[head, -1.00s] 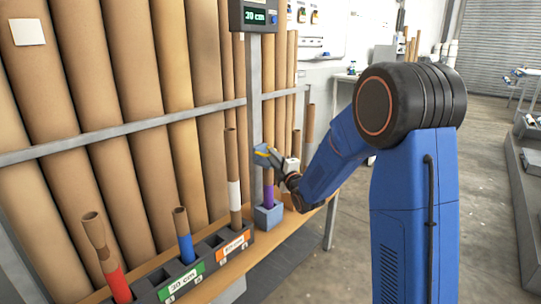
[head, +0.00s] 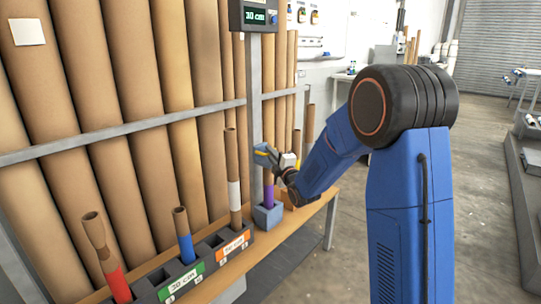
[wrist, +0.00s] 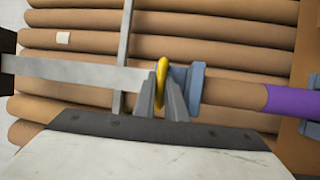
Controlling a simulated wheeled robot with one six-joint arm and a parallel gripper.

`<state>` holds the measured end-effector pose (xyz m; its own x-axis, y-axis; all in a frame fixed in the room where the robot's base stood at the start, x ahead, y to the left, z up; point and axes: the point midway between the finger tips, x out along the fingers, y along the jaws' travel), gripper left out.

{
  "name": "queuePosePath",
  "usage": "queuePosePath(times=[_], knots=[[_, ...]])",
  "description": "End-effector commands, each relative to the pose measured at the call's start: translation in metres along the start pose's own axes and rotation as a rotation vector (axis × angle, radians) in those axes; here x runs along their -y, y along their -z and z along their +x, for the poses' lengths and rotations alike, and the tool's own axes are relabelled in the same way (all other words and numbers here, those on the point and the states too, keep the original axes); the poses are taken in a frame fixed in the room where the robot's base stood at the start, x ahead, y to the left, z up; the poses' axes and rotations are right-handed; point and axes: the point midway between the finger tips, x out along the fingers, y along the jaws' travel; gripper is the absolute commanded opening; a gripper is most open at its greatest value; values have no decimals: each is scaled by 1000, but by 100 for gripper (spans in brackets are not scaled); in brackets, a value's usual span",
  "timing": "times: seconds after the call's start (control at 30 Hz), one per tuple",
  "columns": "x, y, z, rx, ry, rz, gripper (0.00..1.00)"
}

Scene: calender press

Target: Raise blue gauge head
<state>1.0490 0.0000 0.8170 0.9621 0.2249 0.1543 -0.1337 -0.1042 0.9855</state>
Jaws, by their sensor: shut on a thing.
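The blue gauge head (head: 262,154) sits on the grey upright post, at the top of a cardboard tube with a purple band (head: 268,192). The tube stands in a blue base block (head: 267,215) at the foot of the post. My gripper (head: 281,158) is beside the gauge head. In the wrist view, my gripper's fingers (wrist: 163,100) are shut on the yellow ring (wrist: 162,70) of the gauge head. The blue-grey head (wrist: 186,88) meets the tube's end there; the purple band (wrist: 291,103) is at right. Any gap between head and tube is too small to tell.
A display (head: 257,17) tops the post. A dark rack (head: 207,262) at front left holds red-, blue- and white-banded tubes, with green and orange labels. Tall cardboard tubes lean behind a grey rail (head: 110,140).

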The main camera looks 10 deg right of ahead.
Motion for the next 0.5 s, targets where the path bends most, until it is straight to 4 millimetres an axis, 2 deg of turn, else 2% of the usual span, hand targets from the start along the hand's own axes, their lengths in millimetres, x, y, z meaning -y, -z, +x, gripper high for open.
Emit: queuePosePath(times=[0.17,0.27,0.5], knots=[[-31,2,5,-1,-10,0,0],[-57,4,8,-1,-11,-2,0],[-139,10,21,-1,-14,-3,0]])
